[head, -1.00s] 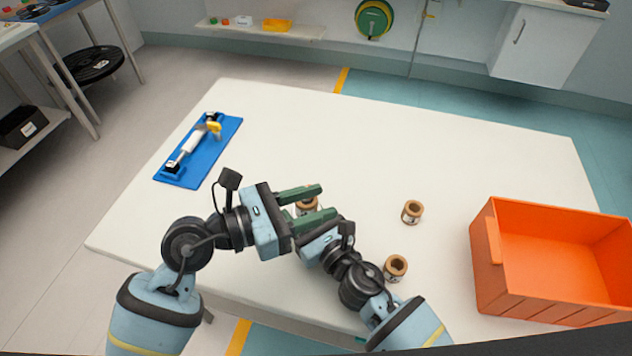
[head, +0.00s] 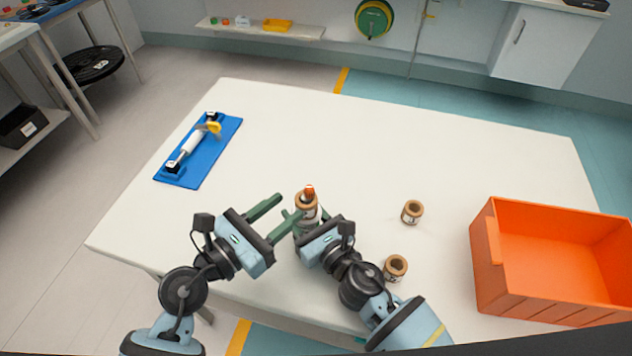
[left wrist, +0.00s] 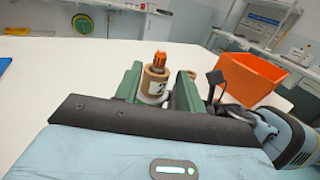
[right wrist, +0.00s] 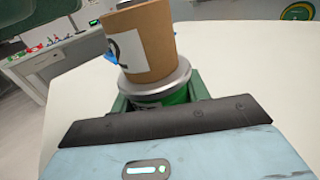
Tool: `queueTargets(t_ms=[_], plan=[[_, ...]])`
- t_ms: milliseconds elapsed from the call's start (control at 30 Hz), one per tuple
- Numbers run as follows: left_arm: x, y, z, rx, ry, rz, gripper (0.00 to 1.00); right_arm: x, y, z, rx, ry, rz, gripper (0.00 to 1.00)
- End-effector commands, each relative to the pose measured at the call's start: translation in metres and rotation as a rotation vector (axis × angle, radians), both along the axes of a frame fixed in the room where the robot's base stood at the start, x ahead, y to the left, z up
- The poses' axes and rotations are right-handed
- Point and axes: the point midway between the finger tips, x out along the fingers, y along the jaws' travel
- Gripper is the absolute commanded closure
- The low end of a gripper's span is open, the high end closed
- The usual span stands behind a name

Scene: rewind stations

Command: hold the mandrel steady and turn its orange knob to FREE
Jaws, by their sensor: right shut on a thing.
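The mandrel stands upright near the table's front edge, with its orange knob (head: 309,191) on top and a brown cardboard core (head: 306,206) around it. The left wrist view shows the knob (left wrist: 159,60) above the core, which has a white label. My right gripper (right wrist: 160,98) is shut on the mandrel's lower part, below a metal flange (right wrist: 158,82). My left gripper (head: 290,206) is open and empty, its fingers pointing at the mandrel from the left, below the knob. Any marking for the knob's setting is too small to read.
Two more brown cores, one farther back (head: 412,212) and one nearer (head: 396,267), sit right of my right gripper. An orange crate (head: 482,262) stands at the right. A blue board (head: 218,158) with a white roller lies at the far left. The table's middle is clear.

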Motion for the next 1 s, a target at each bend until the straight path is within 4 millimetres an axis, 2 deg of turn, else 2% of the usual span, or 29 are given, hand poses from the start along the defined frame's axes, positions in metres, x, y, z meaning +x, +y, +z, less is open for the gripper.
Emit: queueTargets(t_ms=[300, 500, 933, 1000], plan=[[0.04, -0.044, 0.001, -0.002, -0.001, -0.002, 0.61, 0.0, 0.0, 0.0, 0.0, 0.0, 0.0, 0.84], [0.056, -0.061, 0.0, -0.002, 0.001, -0.002, 0.61, 0.0, 0.0, 0.0, 0.0, 0.0, 0.0, 0.84], [0.062, -0.068, 0.0, 0.001, 0.001, -0.002, 0.61, 0.0, 0.0, 0.0, -0.001, 0.001, 0.0, 0.84], [0.062, -0.068, 0.0, 0.001, 0.001, -0.002, 0.69, 0.0, 0.0, 0.0, -0.001, 0.001, 0.0, 0.84]])
